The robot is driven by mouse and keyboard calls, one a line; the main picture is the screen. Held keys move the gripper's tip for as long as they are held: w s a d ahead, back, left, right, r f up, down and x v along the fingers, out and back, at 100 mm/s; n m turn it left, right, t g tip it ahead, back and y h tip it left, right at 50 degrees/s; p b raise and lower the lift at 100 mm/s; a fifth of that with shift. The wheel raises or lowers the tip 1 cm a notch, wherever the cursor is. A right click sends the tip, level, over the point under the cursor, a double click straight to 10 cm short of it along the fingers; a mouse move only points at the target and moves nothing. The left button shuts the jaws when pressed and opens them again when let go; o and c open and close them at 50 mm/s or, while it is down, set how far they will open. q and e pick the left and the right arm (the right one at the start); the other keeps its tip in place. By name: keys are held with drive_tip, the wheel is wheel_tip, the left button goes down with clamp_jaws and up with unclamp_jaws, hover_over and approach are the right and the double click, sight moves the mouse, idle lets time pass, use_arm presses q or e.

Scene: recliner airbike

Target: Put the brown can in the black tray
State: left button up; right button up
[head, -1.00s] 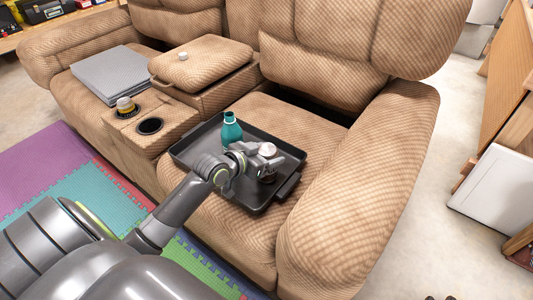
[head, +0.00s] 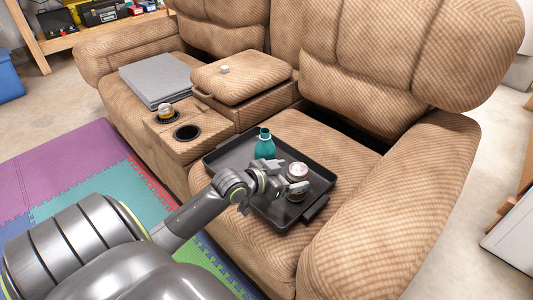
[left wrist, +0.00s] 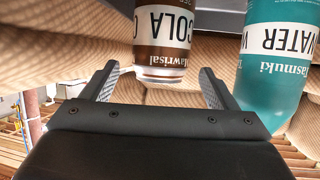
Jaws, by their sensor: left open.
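The brown can (head: 298,173), with a white label band, stands in the black tray (head: 262,206) on the right seat. In the left wrist view the can (left wrist: 163,35) shows upside down, with cola lettering, just ahead of and between the fingertips. My left gripper (head: 280,184) is beside the can on its left, over the tray. In the left wrist view its fingers (left wrist: 158,82) are spread, with gaps on both sides of the can. My right gripper is not in view.
A teal water bottle (head: 265,145) stands in the tray behind the can; it also shows in the left wrist view (left wrist: 277,60). A yellowish can (head: 165,112) sits in a cup holder beside an empty one (head: 187,132). A grey laptop-like slab (head: 157,80) lies on the left seat.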

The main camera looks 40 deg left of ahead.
use_arm(q)
drive_tip(key=v, duration=0.2)
drive_tip(key=shift+s+r+p, duration=0.15)
drive_tip(key=shift+s+p, duration=0.1)
drive_tip(key=shift+p, duration=0.1)
drive_tip(key=s+d+f+n+g, duration=0.1)
drive_tip(key=s+d+f+g, duration=0.1)
drive_tip(key=s, duration=0.7)
drive_tip(key=s+d+f+n+g+y+p, duration=0.1)
drive_tip(key=s+d+f+g, duration=0.2)
drive_tip(key=s+f, duration=0.3)
drive_tip(key=s+d+f+n+g, duration=0.2)
drive_tip(key=s+d+f+g, duration=0.1)
drive_tip(key=s, duration=0.9)
drive_tip(key=shift+f+g+y+p, duration=0.4)
drive_tip(key=shift+f+g, duration=0.2)
drive_tip(key=shift+f, duration=0.2)
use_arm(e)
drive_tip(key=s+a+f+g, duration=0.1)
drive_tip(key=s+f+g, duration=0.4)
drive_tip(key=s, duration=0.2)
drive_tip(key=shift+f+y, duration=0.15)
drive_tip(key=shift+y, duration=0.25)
use_arm(q)
drive_tip(key=shift+a+f+p, duration=0.1)
drive_tip(key=shift+a+p, duration=0.05)
drive_tip(key=shift+p, duration=0.15)
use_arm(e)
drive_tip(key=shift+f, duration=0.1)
